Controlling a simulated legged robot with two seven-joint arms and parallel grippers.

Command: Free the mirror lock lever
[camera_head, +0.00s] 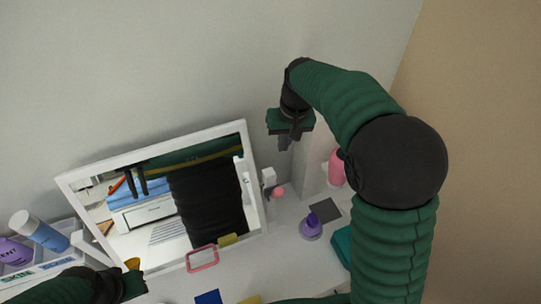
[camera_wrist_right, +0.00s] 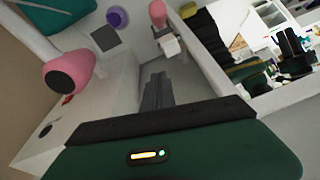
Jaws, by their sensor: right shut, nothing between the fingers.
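The mirror (camera_head: 150,215) has a white frame and stands tilted on the white tabletop. At its right edge is a small white lock piece (camera_head: 269,176) with a pink knob (camera_head: 278,192), which I take for the lock lever. In the right wrist view the white piece (camera_wrist_right: 170,46) and pink knob (camera_wrist_right: 158,13) lie beyond the fingertips. My right gripper (camera_head: 288,140) is shut and empty, above and right of the mirror's upper corner, apart from the lever. My left gripper (camera_head: 133,286) shows only partly at the lower left; its fingers are unclear.
A pink bottle (camera_head: 337,168), a dark square (camera_head: 325,210) and a purple item (camera_head: 311,227) stand or lie right of the lever. A white organizer (camera_head: 50,266) with bottles is at the left. A pink-framed item (camera_head: 202,258) is before the mirror.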

